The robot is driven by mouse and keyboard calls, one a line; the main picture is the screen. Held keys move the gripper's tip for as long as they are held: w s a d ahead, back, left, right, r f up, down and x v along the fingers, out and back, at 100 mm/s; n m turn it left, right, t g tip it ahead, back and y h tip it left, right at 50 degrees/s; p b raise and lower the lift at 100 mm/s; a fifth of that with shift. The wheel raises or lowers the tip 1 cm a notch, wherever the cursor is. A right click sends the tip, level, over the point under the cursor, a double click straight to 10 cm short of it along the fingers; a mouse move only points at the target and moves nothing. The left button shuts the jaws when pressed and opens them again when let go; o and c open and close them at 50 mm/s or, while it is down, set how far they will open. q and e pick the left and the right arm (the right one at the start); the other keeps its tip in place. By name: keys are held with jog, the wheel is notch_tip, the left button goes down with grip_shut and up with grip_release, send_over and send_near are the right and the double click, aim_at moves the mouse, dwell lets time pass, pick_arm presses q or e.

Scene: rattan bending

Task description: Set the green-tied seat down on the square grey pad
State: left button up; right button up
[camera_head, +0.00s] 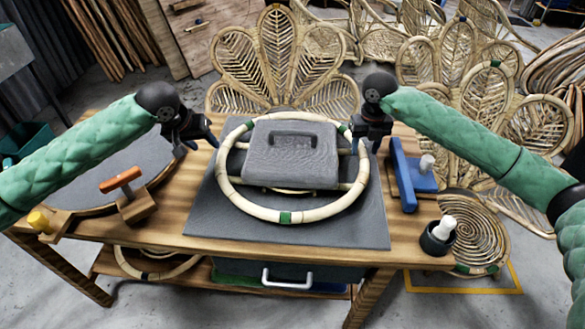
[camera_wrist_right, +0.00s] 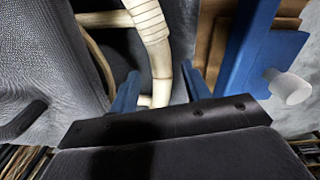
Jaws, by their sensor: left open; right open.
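The green-tied seat is a pale rattan ring (camera_head: 330,210) with green bands at the front and upper edge. It appears to lie flat on the square grey pad (camera_head: 215,215) on the bench. A grey block with a dark handle (camera_head: 292,155) covers its middle. My left gripper (camera_head: 190,138) is open and empty, just left of the ring and apart from it. My right gripper (camera_head: 371,140) is open at the ring's upper right edge. In the right wrist view its blue fingers (camera_wrist_right: 160,90) stand either side of a pale rattan pole (camera_wrist_right: 161,75); contact is unclear.
A blue clamp-like tool (camera_head: 405,178) stands right of the pad, and a white-capped bottle in a dark cup (camera_head: 440,232) sits at the bench's right corner. An orange-handled tool (camera_head: 130,195) and a round dark disc are at left. Rattan chair backs (camera_head: 283,60) stand behind the bench.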

notch_tip(320, 180, up, 7)
jog(key=shift+r, duration=0.2)
dwell(0.4)
pick_arm(q)
jog(key=shift+s+a+p, duration=0.2)
jog(key=shift+a+p, duration=0.2)
jog(key=shift+a, duration=0.55)
jog(key=shift+s+a+p, duration=0.2)
jog(key=shift+a+p, duration=0.25)
jog(key=shift+a, duration=0.55)
jog(key=shift+s+a+p, duration=0.2)
jog(key=shift+a+p, duration=0.2)
jog(key=shift+a, duration=0.55)
pick_arm(e)
jog(key=shift+r, duration=1.25)
pick_arm(q)
notch_tip(320, 180, up, 9)
jog(key=p, duration=0.9)
pick_arm(e)
notch_tip(320, 180, up, 9)
jog(key=shift+r, duration=0.15)
pick_arm(q)
jog(key=shift+f, duration=0.1)
pick_arm(e)
jog(key=shift+d, duration=0.15)
